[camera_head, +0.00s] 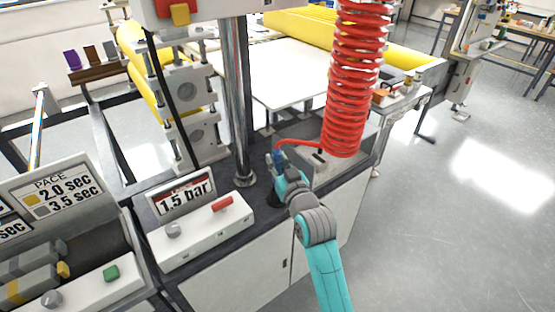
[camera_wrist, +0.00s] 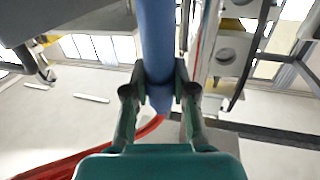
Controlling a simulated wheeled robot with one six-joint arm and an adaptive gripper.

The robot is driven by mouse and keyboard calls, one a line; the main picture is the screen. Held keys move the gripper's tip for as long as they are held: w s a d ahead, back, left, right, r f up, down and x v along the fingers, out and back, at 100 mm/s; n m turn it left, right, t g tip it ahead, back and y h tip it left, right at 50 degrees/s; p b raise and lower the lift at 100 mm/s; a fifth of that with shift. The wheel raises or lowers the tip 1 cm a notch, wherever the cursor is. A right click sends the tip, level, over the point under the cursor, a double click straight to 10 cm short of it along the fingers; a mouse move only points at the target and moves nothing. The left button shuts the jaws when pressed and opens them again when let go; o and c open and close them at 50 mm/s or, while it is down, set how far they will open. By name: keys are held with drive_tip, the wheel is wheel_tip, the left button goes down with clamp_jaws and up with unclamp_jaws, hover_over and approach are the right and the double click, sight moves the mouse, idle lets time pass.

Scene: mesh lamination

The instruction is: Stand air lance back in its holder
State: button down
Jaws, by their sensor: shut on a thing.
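The blue air lance (camera_wrist: 158,45) is between the two fingers of my gripper (camera_wrist: 160,90) in the wrist view, and the fingers are shut on it. In the head view only a small blue part of the lance (camera_head: 279,157) shows at my gripper (camera_head: 275,165), above the dark top of the cabinet. A thin red hose (camera_head: 300,142) runs from it to the red coil. A dark round part shows low beside my arm; I cannot tell whether it is the holder. The lance's tip is not clear.
A large red coiled hose (camera_head: 352,85) hangs just right of my gripper. A metal post (camera_head: 238,100) stands to its left. The 1.5 bar sign (camera_head: 182,196) and a white control box (camera_head: 200,232) are at the near left. Open floor (camera_head: 450,220) lies to the right.

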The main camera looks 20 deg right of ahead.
drive_tip(key=shift+f, duration=1.3)
drive_tip(key=c, duration=0.9)
unclamp_jaws()
drive_tip(key=shift+o, duration=0.2)
drive_tip(key=shift+s, duration=0.1)
drive_tip(key=s, duration=1.1)
drive_tip(key=shift+s+d, duration=0.35)
drive_tip(key=shift+s, duration=0.05)
